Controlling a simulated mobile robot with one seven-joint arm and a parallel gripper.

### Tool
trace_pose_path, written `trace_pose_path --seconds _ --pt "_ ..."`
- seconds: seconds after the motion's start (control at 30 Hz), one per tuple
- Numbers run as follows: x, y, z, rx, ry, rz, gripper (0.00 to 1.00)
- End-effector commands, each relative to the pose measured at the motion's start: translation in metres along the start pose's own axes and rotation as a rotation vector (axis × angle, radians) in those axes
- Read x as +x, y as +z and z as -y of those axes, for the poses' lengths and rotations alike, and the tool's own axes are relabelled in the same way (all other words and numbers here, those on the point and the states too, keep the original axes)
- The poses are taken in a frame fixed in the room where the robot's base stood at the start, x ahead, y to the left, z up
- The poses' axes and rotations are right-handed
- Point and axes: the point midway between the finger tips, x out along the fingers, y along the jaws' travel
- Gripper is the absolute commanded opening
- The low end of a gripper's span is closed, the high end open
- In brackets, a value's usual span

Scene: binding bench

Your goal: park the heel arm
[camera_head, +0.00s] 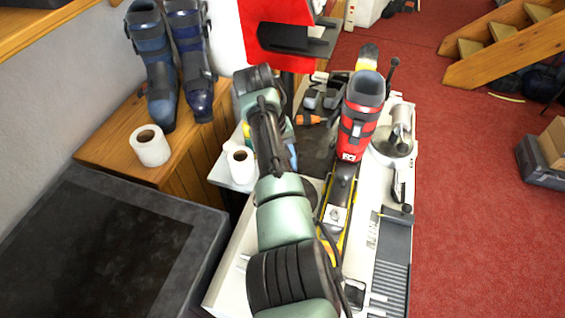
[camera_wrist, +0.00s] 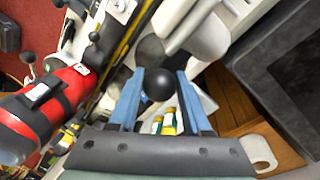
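My gripper (camera_wrist: 158,76) shows in the wrist view with its two blue fingers spread apart. A black ball knob (camera_wrist: 158,84) sits between the fingers near their tips, with a pale grey part (camera_wrist: 195,35) just beyond. I cannot tell whether the knob is level with the fingertips or past them. Which part is the heel arm is not clear; this knob may be its end. In the head view my arm hides the knob and most of the gripper. A red ski boot (camera_head: 361,118) stands on the ski (camera_head: 341,190) on the bench; it also shows in the wrist view (camera_wrist: 45,108).
Right of the boot stand a black-knobbed lever (camera_head: 392,68) and a round metal device (camera_head: 396,143). A paper roll (camera_head: 241,165) stands close left of my arm, another (camera_head: 150,146) on the wooden bench. Red floor on the right is mostly clear.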

Motion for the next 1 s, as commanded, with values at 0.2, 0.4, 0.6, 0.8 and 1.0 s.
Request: trace_pose_path --seconds 0.2,0.4,0.6,0.8,1.0 --pt "0.000 0.000 0.001 -0.002 0.000 -0.001 0.76" --pt "-0.001 0.000 0.000 -0.002 0.000 -0.002 0.76" --pt "-0.015 -0.002 0.000 -0.003 0.001 -0.006 0.76" --pt "-0.057 -0.002 0.001 -0.003 0.001 -0.009 0.76" --pt "-0.113 -0.001 -0.001 -0.004 0.001 -0.004 0.76"
